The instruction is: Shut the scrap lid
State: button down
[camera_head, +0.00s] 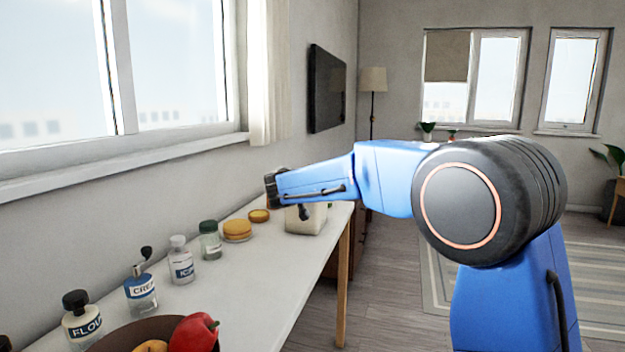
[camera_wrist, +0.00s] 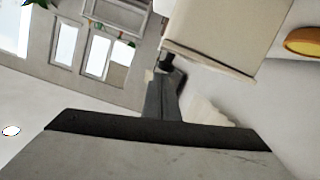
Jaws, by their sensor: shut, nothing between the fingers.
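A cream box (camera_head: 306,222), which may be the scrap bin, stands near the far end of the white table, partly hidden behind my arm. A cream box-like shape with a thin edge also shows at the top of the wrist view (camera_wrist: 215,30). I cannot tell which part is the lid or how far it is open. My gripper (camera_wrist: 165,75) is shut and empty, with its dark fingers close to the lower left of that cream shape. Whether they touch it is unclear. In the head view my gripper (camera_head: 271,188) is above the table, left of the box.
On the white table (camera_head: 262,275) are a small orange-yellow dish (camera_head: 259,215), a yellow round item (camera_head: 237,230), several labelled bottles and a brown bowl (camera_head: 120,335) with a red fruit (camera_head: 195,332). The wall and window bound the left. The floor right of the table is open.

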jog(key=shift+d+f, duration=0.1)
jog(key=shift+f, duration=0.1)
dwell(0.4)
notch_tip(320, 180, up, 4)
jog(key=shift+s+f, duration=0.1)
jog(key=v, duration=0.9)
jog(key=s+d+f+g, duration=0.4)
jog(key=s+d+f, duration=0.1)
jog(key=s+d, duration=0.75)
jog(key=s+d+f+g, duration=0.3)
jog(key=s+d+f, duration=0.2)
jog(key=s+d, duration=0.7)
jog(key=s+f+g+y, duration=0.1)
jog(key=s+f+y, duration=0.1)
jog(key=s+f, duration=0.3)
jog(key=s+d+f+n+g+y, duration=0.1)
jog(key=s+f, duration=0.5)
jog(key=s, duration=0.6)
jog(key=s+d+f+g+y, duration=0.1)
jog(key=s+f+y, duration=0.1)
jog(key=s+f, duration=0.3)
jog(key=shift+s+d+f+n+y, duration=0.15)
jog(key=shift+s+f+n+y, duration=0.2)
jog(key=shift+s, duration=1.85)
